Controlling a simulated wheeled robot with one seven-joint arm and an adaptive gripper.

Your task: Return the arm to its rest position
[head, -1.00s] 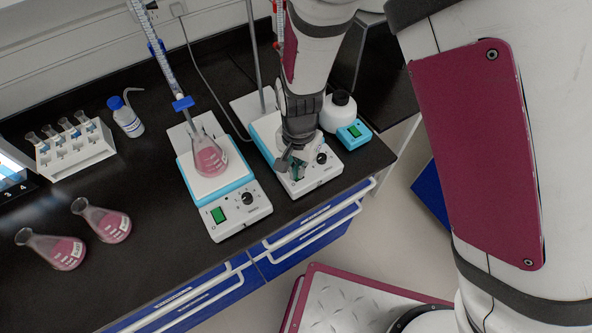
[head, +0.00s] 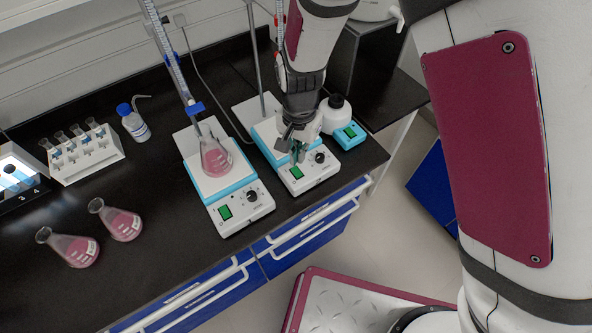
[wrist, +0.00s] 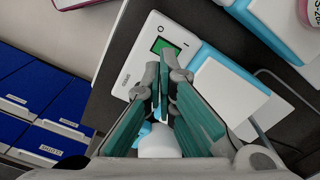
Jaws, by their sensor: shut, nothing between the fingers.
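My gripper (head: 299,152) is shut and empty. In the head view it points down over the front of the right stirrer (head: 312,178), close to its green switch and dial. I cannot tell whether it touches the panel. In the wrist view the gripper's fingertips (wrist: 161,90) are together, with the right stirrer's panel (wrist: 150,45) and its lit green switch just beyond them. The arm reaches down from the upper right of the head view.
The left stirrer (head: 240,212) carries a flask of pink liquid (head: 216,160) under a burette. Two pink flasks (head: 78,250) (head: 122,224) and a tube rack (head: 88,158) stand on the left. A white bottle (head: 334,116) is close right of my gripper. Blue drawers (head: 310,240) lie below.

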